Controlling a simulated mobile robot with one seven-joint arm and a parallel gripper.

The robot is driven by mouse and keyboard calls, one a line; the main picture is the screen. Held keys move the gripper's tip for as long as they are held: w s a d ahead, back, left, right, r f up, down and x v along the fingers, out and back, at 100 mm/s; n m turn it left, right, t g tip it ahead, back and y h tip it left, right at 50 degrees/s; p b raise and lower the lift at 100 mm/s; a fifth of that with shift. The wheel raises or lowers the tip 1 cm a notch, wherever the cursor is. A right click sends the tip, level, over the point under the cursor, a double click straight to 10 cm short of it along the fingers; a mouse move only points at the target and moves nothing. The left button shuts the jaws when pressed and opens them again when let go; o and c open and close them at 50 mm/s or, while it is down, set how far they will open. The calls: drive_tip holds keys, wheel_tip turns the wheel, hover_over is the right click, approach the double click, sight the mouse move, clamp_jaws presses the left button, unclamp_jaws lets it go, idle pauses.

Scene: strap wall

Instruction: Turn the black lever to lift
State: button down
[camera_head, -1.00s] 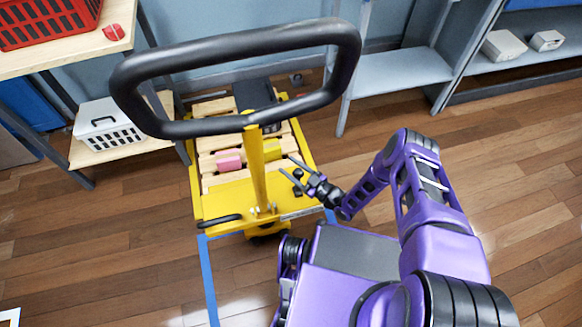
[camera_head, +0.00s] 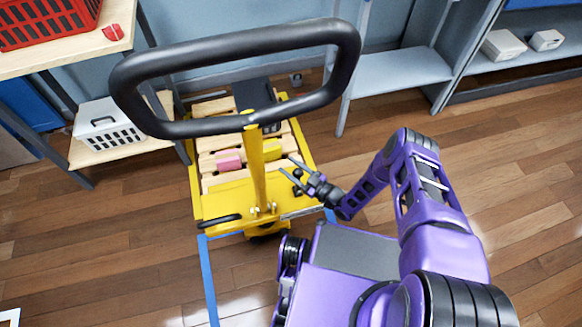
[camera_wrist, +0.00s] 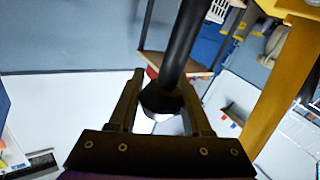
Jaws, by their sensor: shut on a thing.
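The black lever (camera_wrist: 180,45) is a dark rod with a rounded end in the wrist view. It runs down from the top edge to between the two fingers of my gripper (camera_wrist: 161,88), which is shut on the rounded end. In the head view my gripper (camera_head: 286,164) is at the right side of the yellow pallet truck (camera_head: 228,205), right of its post. The lever is hard to make out there among small dark parts by the fingers. The truck's large black loop handle (camera_head: 235,43) stands above it.
A wooden pallet (camera_head: 212,108) with a pink block (camera_head: 229,159) and a yellow block (camera_head: 272,150) lies on the truck. A white basket (camera_head: 108,127) on a shelf is at the left. Grey shelving (camera_head: 402,72) stands behind. Wooden floor is clear at the right.

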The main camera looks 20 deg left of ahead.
drive_tip(key=shift+w+d, duration=0.25)
idle(0.5)
drive_tip(key=w+d, duration=0.3)
drive_tip(key=d, duration=0.2)
drive_tip(key=shift+w+d+f, duration=0.3)
drive_tip(key=shift+d, duration=0.1)
idle(0.5)
drive_tip(key=shift+c, duration=1.8)
unclamp_jaws()
drive_tip(key=shift+f, duration=0.1)
drive_tip(key=shift+s, duration=0.2)
drive_tip(key=shift+s, duration=0.1)
